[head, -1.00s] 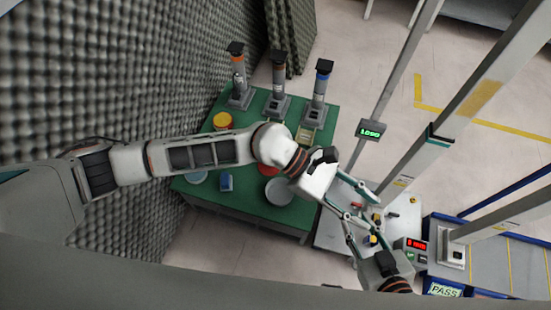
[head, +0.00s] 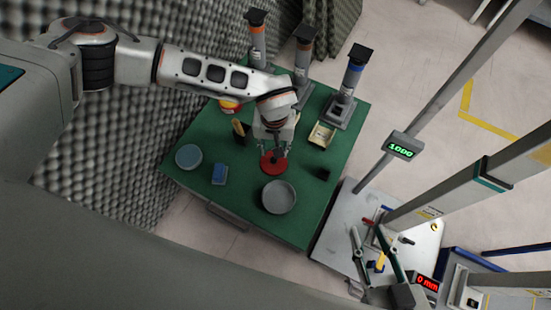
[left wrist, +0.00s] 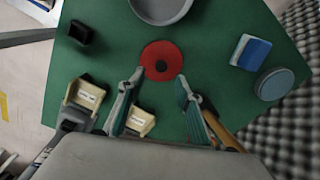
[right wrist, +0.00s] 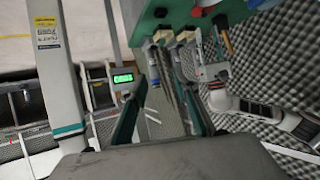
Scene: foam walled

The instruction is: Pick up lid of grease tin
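The lid is a flat red disc (head: 279,166) with a dark knob, lying on the green table, taken here as the grease tin's lid. In the left wrist view the lid (left wrist: 155,50) lies just beyond my fingertips, its knob between their lines. My left gripper (head: 274,150) points down above the lid, open and empty; its parted fingers (left wrist: 158,82) show in the left wrist view. A round grey open tin (head: 279,197) stands beside the lid. My right gripper (head: 374,238) is open and empty, over the pale bench; its fingers (right wrist: 160,95) are apart.
A blue block (head: 220,174) and a pale blue round dish (head: 188,157) lie left of the lid. A small dark box (head: 319,173) and a cream tray (head: 321,135) lie to the right. Dispenser-like posts (head: 350,85) stand behind. A foam wall (head: 110,160) bounds the left side.

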